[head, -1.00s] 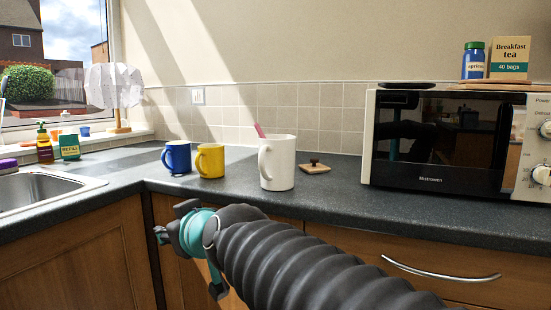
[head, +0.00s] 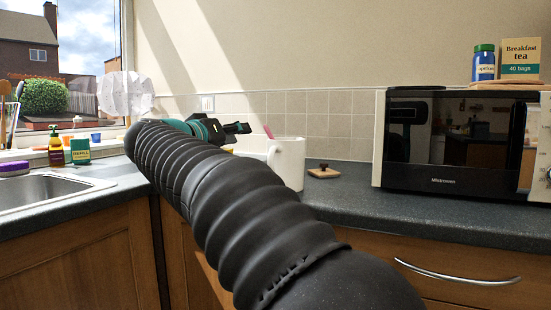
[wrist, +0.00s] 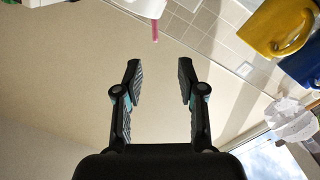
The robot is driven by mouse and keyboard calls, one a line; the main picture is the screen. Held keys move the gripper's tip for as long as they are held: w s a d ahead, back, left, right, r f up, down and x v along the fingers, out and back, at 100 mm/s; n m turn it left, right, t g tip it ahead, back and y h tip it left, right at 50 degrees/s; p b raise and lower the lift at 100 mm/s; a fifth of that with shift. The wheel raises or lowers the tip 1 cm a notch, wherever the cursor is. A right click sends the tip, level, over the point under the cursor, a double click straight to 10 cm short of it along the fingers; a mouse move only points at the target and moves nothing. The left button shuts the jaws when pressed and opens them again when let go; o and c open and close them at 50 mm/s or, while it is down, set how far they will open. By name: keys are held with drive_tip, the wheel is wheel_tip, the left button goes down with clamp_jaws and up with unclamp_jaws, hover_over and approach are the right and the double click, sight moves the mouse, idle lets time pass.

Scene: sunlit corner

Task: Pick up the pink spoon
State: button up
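The pink spoon (head: 268,132) stands in the white mug (head: 291,163), with only its upper handle showing above the rim. In the wrist view the spoon handle (wrist: 155,29) sticks out of the white mug (wrist: 140,7) at the top, beyond the fingertips. My gripper (head: 240,128) is just left of the handle in the head view, at about its height. In the wrist view my gripper (wrist: 160,75) is open, with nothing between its fingers. The spoon's lower part is hidden inside the mug.
A yellow mug (wrist: 275,28) and a blue mug (wrist: 303,65) stand near the white mug; my arm mostly hides them in the head view. A microwave (head: 450,145) stands at the right, and a small wooden item (head: 323,172) lies between. The sink (head: 50,190) is at left.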

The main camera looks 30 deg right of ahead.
sight(267, 132)
drive_tip(key=shift+s+d+b+x, duration=0.15)
drive_tip(key=shift+b+x, duration=0.1)
drive_tip(key=shift+x, duration=1.95)
drive_tip(key=shift+s+d+b+x, duration=0.1)
drive_tip(key=shift+s+b+x, duration=0.1)
drive_tip(key=shift+x, duration=2.05)
drive_tip(key=shift+s+d+b+x, duration=0.1)
drive_tip(key=shift+b+x, duration=0.15)
drive_tip(key=shift+x, duration=1.95)
clamp_jaws()
